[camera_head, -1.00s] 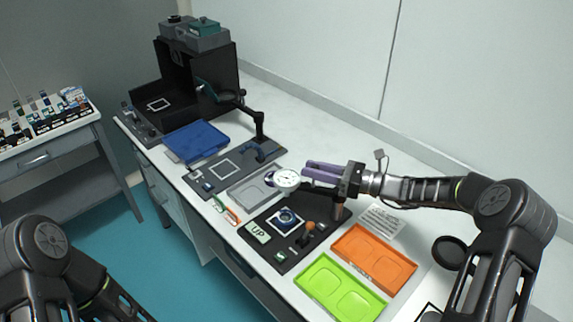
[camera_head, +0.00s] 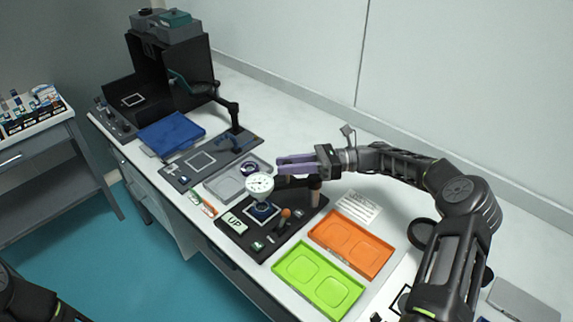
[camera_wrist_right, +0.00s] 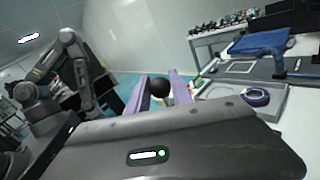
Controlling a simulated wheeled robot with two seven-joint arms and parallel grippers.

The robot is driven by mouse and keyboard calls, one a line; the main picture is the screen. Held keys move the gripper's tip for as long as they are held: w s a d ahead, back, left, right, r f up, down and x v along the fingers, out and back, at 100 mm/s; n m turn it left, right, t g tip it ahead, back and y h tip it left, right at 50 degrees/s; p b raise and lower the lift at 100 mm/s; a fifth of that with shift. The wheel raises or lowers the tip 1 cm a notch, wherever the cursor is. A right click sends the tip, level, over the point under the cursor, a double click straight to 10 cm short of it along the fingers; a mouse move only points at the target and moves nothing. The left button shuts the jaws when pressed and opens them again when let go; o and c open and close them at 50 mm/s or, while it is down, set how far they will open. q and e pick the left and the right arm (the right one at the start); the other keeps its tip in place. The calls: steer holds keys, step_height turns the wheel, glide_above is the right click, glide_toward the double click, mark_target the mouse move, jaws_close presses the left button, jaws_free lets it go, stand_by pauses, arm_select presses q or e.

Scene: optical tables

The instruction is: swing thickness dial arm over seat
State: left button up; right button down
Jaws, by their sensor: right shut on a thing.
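The thickness dial (camera_head: 259,184), a round white-faced gauge, is on a dark arm (camera_head: 292,182) that runs to a post (camera_head: 315,194) on the black base plate (camera_head: 238,240). The dial is above the seat (camera_head: 262,211), a dark ring in a white square outline, and hides its far part. My right gripper (camera_head: 279,165) has purple fingers and is at the dial's right, shut on a black ball-shaped knob (camera_wrist_right: 159,87) seen between the fingers in the right wrist view. My left gripper is out of view; only part of that arm shows at lower left.
A grey tray (camera_head: 215,190) with a dark ring lies left of the plate. Orange (camera_head: 376,262) and green (camera_head: 304,295) trays lie to its right. Farther back are a blue tray (camera_head: 171,133) and a black housing (camera_head: 172,65). White table is clear behind the gripper.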

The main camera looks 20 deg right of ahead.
steer(key=c, duration=1.1)
jaws_free()
steer(key=shift+c, duration=0.2)
step_height(320, 180, up, 10)
steer(key=shift+b, duration=0.6)
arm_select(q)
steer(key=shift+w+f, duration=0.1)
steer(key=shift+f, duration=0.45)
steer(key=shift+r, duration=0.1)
arm_select(e)
steer(key=shift+r, duration=0.1)
arm_select(q)
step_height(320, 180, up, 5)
steer(key=p, duration=0.3)
steer(key=shift+p, duration=0.4)
arm_select(e)
step_height(320, 180, up, 4)
steer(key=shift+f, duration=0.2)
